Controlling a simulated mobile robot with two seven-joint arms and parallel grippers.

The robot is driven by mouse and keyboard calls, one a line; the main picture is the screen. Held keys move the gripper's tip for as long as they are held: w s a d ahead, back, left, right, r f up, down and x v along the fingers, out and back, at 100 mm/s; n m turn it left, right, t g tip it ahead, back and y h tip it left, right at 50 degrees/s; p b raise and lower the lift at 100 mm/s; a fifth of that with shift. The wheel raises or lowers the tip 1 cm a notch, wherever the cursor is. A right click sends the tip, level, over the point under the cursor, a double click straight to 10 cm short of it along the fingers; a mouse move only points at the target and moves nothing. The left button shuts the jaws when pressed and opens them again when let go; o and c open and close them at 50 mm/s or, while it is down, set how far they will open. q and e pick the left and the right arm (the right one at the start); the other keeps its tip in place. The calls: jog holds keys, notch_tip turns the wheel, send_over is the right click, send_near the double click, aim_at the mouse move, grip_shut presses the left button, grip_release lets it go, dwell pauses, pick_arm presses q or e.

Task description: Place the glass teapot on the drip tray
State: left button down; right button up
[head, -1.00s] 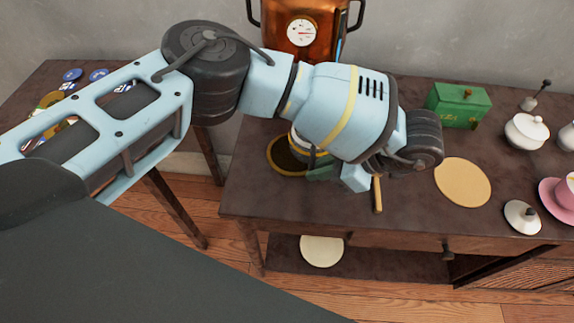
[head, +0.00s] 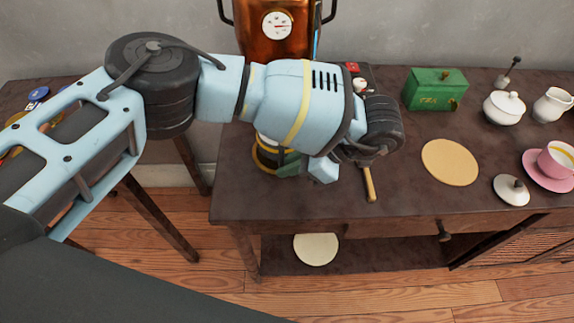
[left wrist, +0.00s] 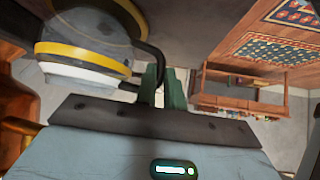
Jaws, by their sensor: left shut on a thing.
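The glass teapot, with yellow and white bands (left wrist: 85,55) and a black handle (left wrist: 152,65), fills the upper left of the left wrist view. My left gripper (left wrist: 162,85) is shut on that handle with its green fingers. In the head view the teapot (head: 268,143) is mostly hidden behind my left arm. The round dark drip tray with a yellow rim (head: 258,163) shows just below it near the table's left end. The teapot appears over the tray; I cannot tell whether it touches. My right gripper is not in view.
A copper samovar (head: 270,38) stands behind the arm. A wooden handle (head: 370,185) lies right of the gripper. A tan round mat (head: 450,162), green tea box (head: 435,90), white sugar bowl (head: 504,107), white lid (head: 511,190) and pink saucer (head: 548,178) stand to the right.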

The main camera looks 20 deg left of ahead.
pick_arm(q)
jog(key=shift+w, duration=0.1)
jog(key=shift+a+f, duration=0.15)
jog(key=shift+a, duration=0.1)
jog(key=c, duration=1.5)
grip_release()
jog(key=shift+d+r, duration=0.1)
jog(key=shift+r, duration=0.2)
jog(key=p+v, duration=0.3)
jog(key=v, duration=0.8)
jog(key=shift+d+r, duration=0.2)
jog(key=shift+d, duration=0.1)
